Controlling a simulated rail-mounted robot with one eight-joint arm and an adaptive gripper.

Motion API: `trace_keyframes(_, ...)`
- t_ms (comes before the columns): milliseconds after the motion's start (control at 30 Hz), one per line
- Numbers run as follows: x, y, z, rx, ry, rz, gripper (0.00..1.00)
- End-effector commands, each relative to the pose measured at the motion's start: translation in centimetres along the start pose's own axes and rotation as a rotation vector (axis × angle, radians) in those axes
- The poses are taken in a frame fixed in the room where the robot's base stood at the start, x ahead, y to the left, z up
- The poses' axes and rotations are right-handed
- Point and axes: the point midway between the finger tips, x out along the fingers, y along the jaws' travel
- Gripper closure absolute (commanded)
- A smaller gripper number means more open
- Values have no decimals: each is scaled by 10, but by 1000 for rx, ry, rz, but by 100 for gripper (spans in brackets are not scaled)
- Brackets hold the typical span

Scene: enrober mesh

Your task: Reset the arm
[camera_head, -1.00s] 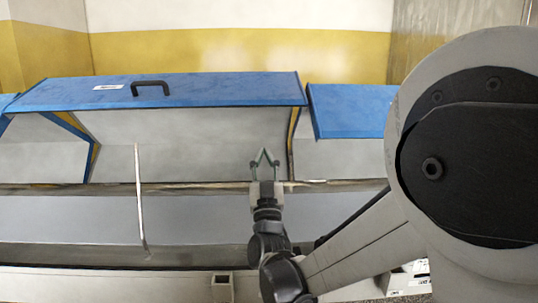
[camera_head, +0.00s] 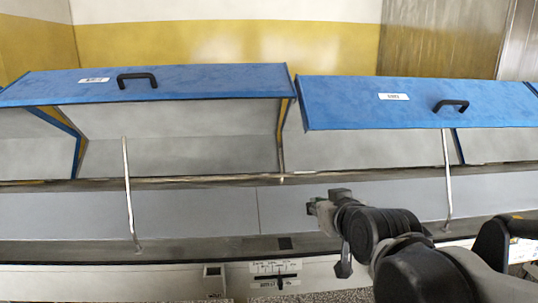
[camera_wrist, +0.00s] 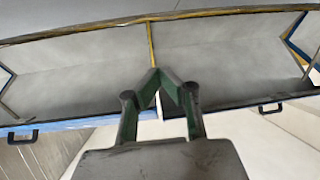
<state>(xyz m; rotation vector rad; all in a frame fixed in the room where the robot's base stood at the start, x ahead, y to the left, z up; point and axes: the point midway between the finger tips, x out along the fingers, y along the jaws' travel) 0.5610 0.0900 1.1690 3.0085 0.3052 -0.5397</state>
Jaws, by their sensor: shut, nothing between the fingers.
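My gripper (camera_wrist: 156,76) shows in the wrist view with its two green-sided fingers drawn together at the tips and nothing between them. In the head view my arm is folded low at the right of centre, in front of the machine's grey front panel (camera_head: 150,209). The wrist end (camera_head: 318,206) points left there, and the fingers are hard to make out. The gripper appears clear of the machine.
A blue lid with a black handle (camera_head: 137,79) stands raised at the left, and a second blue lid (camera_head: 340,100) at the right. Upright metal rods (camera_head: 128,185) (camera_head: 446,180) rise from the front. A control panel (camera_head: 275,274) sits below centre.

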Motion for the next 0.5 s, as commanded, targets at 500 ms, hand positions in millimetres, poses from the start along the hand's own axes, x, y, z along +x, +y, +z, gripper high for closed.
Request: trace_keyframes(500, -136, 42, 159, 136, -530, 127, 100)
